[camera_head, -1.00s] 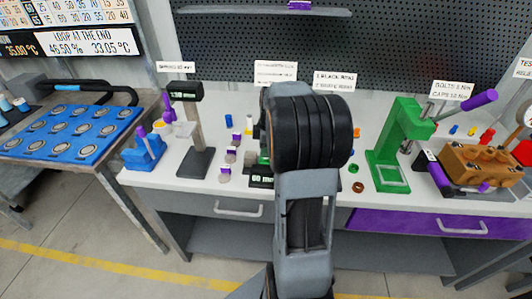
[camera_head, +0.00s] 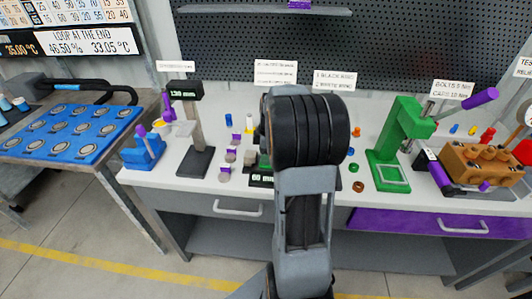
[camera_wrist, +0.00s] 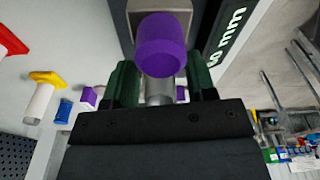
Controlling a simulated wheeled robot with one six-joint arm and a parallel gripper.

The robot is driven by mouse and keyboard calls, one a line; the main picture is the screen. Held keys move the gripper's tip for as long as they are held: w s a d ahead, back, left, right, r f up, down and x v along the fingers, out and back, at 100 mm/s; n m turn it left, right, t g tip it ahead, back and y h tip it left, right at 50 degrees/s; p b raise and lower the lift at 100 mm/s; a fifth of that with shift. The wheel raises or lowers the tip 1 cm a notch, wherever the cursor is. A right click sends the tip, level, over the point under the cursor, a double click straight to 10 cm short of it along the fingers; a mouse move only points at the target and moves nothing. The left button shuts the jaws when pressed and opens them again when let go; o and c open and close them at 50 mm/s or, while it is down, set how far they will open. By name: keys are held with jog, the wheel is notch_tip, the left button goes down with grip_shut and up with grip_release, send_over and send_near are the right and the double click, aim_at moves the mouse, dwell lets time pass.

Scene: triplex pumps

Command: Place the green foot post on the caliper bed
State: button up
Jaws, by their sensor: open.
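In the wrist view, a post with a purple cap (camera_wrist: 161,45) and a grey metal shaft lies between the two dark green fingers of my gripper (camera_wrist: 162,80). The fingers are open, one on each side of the shaft. A grey block (camera_wrist: 158,5) shows just behind the cap, beside the dark caliper body (camera_wrist: 225,38) with its "60 mm" display. I cannot see a green foot on this post, or whether it rests on the bed. In the head view, the caliper display (camera_head: 262,180) shows beside my arm, which hides my gripper and most of the caliper.
Several small purple-and-grey pieces (camera_head: 231,155) stand left of the caliper. A height gauge (camera_head: 195,150) and a blue stand (camera_head: 143,152) are further left. A green press (camera_head: 388,170) and a brown pump block (camera_head: 482,163) are to the right. The white bench front is mostly clear.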

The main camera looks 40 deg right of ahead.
jog(key=shift+r, duration=0.1)
jog(key=r, duration=0.7)
jog(key=d+r+p, duration=0.1)
jog(key=r, duration=0.3)
jog(key=shift+s+r, duration=0.3)
jog(key=shift+s, duration=0.05)
jog(key=s+a+f+m+t, duration=0.1)
jog(key=s+a+m, duration=0.3)
jog(key=a, duration=0.3)
jog(key=s+a+f+m, duration=0.2)
jog(key=s+a+m, duration=0.1)
jog(key=a, duration=0.4)
jog(key=s+a+f+m+t+h, duration=0.1)
jog(key=s+a+f+m, duration=0.1)
jog(key=s+a+m, duration=0.2)
jog(key=a, duration=0.3)
jog(key=shift+s+a+f+m+t, duration=0.25)
jog(key=shift+s+a+m+t, duration=0.05)
jog(key=shift+a, duration=0.1)
